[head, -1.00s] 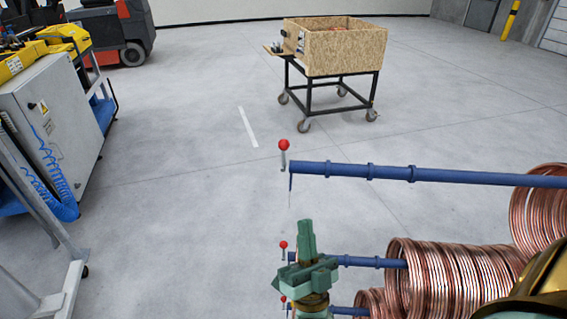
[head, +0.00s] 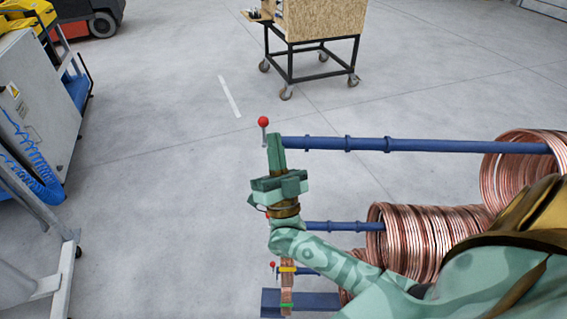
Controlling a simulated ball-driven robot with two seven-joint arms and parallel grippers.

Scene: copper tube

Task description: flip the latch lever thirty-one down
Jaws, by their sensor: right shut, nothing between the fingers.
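Red-balled latch levers stand at the left ends of blue bars. The top lever (head: 263,122) stands upright at the end of the top blue bar (head: 410,145). My right gripper (head: 276,140) is shut and empty, its fingertips just below and right of that red ball, overlapping the bar's end. I cannot tell if they touch the lever. A second lever (head: 268,215) is mostly hidden behind my right arm. A third lever (head: 272,265) shows lower down. No number is readable, so I cannot tell which is thirty-one. My left gripper is out of view.
Copper tube coils (head: 420,240) hang on the middle bar (head: 345,226), and another coil (head: 515,170) on the top bar. A wooden crate on a wheeled frame (head: 320,20) stands at the back. A grey cabinet (head: 35,120) is at left. Floor between is clear.

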